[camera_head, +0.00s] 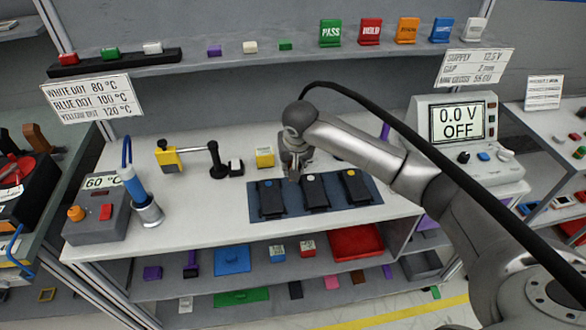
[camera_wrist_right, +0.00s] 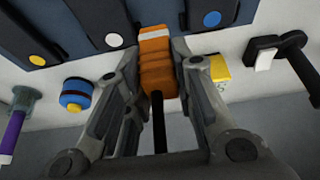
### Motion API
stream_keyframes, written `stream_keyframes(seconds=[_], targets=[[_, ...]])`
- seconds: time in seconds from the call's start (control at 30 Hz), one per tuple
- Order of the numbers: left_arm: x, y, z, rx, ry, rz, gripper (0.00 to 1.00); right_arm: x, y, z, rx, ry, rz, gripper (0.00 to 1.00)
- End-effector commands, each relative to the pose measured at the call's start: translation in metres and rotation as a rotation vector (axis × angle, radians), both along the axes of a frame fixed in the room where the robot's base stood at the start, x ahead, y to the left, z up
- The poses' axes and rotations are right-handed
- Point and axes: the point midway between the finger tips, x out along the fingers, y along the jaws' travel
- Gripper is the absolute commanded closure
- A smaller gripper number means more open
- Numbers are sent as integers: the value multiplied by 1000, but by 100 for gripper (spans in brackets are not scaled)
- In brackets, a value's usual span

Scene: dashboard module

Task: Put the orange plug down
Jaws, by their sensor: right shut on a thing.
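The orange plug (camera_wrist_right: 156,62) has a pale band at its far end and a black cable running back between my fingers in the right wrist view. My right gripper (camera_wrist_right: 160,72) is shut on it, one finger on each side. In the head view my right gripper (camera_head: 293,172) is over the bench, at the back edge of the dark blue mat (camera_head: 372,188), near the blue-dot and white-dot black modules. The plug is hidden there by the gripper. I cannot tell whether the plug touches the bench. My left gripper is not in view.
Three black modules with a blue, a white (camera_head: 316,192) and a yellow dot lie on the mat. A yellow block (camera_head: 264,157) and a black stand (camera_head: 217,165) are to the left. A power supply (camera_head: 460,150) reads 0.0 V OFF. The bench front left of the mat is clear.

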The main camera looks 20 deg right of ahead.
Motion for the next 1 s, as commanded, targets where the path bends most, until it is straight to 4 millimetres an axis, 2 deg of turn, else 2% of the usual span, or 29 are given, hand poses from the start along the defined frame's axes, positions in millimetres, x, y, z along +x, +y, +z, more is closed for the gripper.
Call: stream_keyframes(seconds=[0.23,0.4,0.5,0.87,0.9,1.0], targets=[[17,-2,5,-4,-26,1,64,12,-4,-14,0,0,0,100],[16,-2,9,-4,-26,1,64,12,-5,-39,-1,2,1,100],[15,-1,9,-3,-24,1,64,12,-5,-46,1,0,0,100],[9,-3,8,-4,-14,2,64,12,-4,-50,1,0,0,100],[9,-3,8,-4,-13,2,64,12,-4,-50,1,0,0,74],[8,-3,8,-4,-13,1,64,12,-5,-50,1,0,0,61]])
